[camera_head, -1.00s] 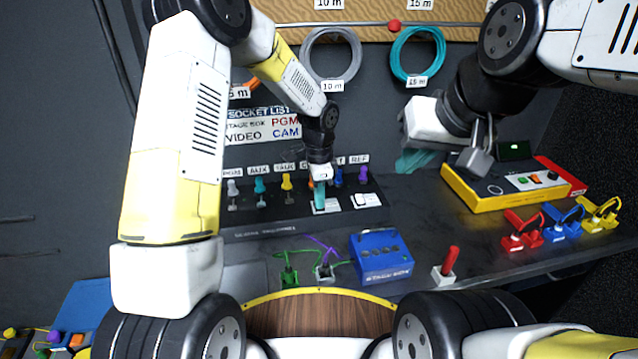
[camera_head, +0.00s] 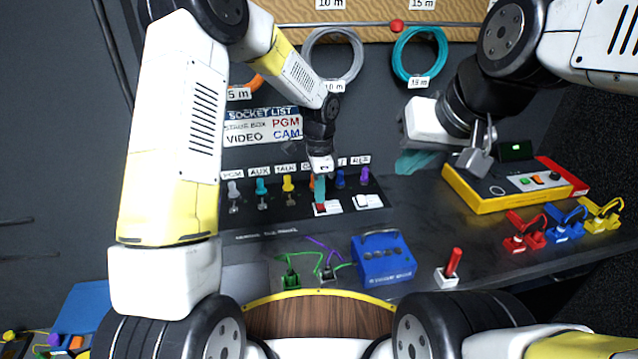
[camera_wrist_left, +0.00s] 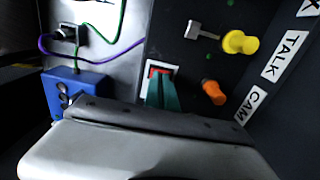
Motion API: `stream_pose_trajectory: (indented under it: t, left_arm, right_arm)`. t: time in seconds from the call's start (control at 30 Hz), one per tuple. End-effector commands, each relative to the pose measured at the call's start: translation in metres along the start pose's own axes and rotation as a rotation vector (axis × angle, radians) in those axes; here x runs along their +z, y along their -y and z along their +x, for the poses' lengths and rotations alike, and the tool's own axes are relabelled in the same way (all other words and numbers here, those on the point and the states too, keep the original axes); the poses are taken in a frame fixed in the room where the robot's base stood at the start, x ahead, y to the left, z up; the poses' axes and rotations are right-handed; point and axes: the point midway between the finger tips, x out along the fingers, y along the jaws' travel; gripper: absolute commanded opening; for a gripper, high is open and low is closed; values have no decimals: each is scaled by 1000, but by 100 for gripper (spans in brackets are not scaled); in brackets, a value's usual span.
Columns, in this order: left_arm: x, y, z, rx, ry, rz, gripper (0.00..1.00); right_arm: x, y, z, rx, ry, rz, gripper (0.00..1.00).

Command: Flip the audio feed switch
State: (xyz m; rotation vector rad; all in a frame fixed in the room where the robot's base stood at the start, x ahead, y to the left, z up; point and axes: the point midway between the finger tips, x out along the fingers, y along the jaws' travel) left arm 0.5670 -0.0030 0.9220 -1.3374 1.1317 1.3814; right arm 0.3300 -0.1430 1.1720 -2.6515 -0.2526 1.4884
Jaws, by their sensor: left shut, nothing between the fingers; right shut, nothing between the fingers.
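A black socket panel (camera_head: 270,227) on the counter carries two rocker switches on white plates at its right end. The left switch (camera_head: 320,208) shows red at my left gripper's tips; it also shows red in the left wrist view (camera_wrist_left: 160,70). The right switch (camera_head: 364,201) looks white. Their small labels are unreadable. My left gripper (camera_head: 320,196), with teal fingers, is shut and empty, its tips at the left switch. Whether they touch it I cannot tell. In the left wrist view its fingers (camera_wrist_left: 162,93) partly cover the switch. My right gripper (camera_head: 412,163) is shut and empty over the counter's back.
Coloured plugs (camera_head: 288,184) line the panel, with an orange one (camera_wrist_left: 213,92) near my left fingers. A blue stage box (camera_head: 383,257), a red-handled switch (camera_head: 451,266) and a yellow console (camera_head: 510,192) stand on the counter. Cable coils (camera_head: 418,50) hang behind.

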Motion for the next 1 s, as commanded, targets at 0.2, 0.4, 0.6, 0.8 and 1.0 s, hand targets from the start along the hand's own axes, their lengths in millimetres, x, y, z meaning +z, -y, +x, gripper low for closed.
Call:
stream_pose_trajectory:
  t: [0.2,0.4,0.6,0.8,1.0]
  left_arm:
    - [-6,-8,-58,-5,-5,0,0]
    - [-6,-10,-98,-2,-4,2,0]
    - [-6,-11,-118,0,-3,3,0]
    - [-7,-12,-122,2,-3,4,0]
    - [-7,-11,-122,3,-3,3,0]
  right_arm:
    - [0,0,0,0,-1,0,0]
    - [0,0,0,0,-1,0,0]
    - [0,0,0,0,-1,0,0]
    - [0,0,0,0,-1,0,0]
    - [0,0,0,0,-1,0,0]
